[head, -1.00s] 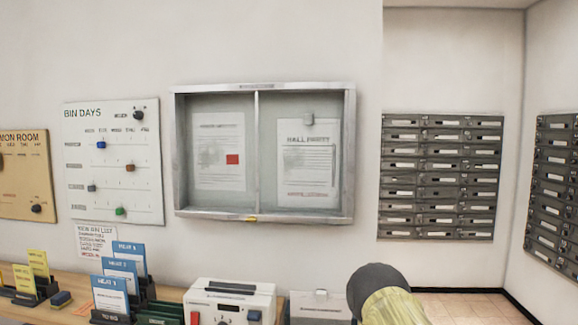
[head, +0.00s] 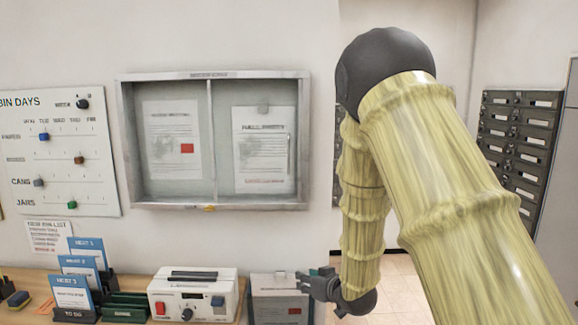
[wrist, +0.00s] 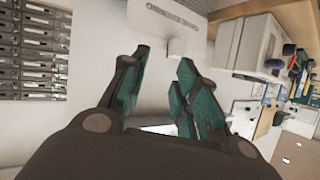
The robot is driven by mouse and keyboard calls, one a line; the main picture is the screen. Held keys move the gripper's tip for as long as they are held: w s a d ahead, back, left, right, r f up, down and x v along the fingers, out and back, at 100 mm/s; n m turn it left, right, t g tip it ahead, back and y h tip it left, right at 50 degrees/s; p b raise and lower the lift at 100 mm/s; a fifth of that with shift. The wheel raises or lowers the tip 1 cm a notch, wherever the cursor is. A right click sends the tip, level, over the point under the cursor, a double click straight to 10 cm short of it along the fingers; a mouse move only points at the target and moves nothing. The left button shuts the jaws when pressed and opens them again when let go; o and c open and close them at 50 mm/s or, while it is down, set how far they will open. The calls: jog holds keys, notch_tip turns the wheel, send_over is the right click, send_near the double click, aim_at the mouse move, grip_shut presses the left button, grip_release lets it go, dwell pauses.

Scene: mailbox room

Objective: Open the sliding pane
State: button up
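The wall-mounted notice case (head: 130,165) has a metal frame and a vertical bar (head: 211,140) near its middle. The glazing is hard to make out; a thin upright strip (head: 290,153) shows near its right side. A small yellow tab (head: 209,208) sits on the bottom rail. One paper with a red square hangs in the left half, another in the right half. My gripper (head: 320,284) is below and right of the case, apart from it. In the wrist view my gripper (wrist: 160,88) has its green-padded fingers spread, with nothing between them.
A counter carries a white device (head: 190,298) with knobs, a grey box (head: 276,300) beside my gripper, and card holders (head: 75,295). A bin-days board (head: 60,150) hangs left of the case. Mailboxes (head: 520,135) stand at right. The wall before the case is clear.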

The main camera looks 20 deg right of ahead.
jog(key=w+r+t+p, duration=0.15)
jog(key=w+r, duration=0.25)
jog(key=r, duration=1.1)
jog(key=n+t+y+p, duration=0.2)
jog(key=t+y, duration=0.1)
send_near(289, 171)
notch_tip(289, 171, up, 5)
jog(key=p+x, duration=0.4)
jog(key=x, duration=0.6)
jog(key=shift+w+f, duration=0.15)
jog(key=shift+w, duration=0.15)
grip_shut()
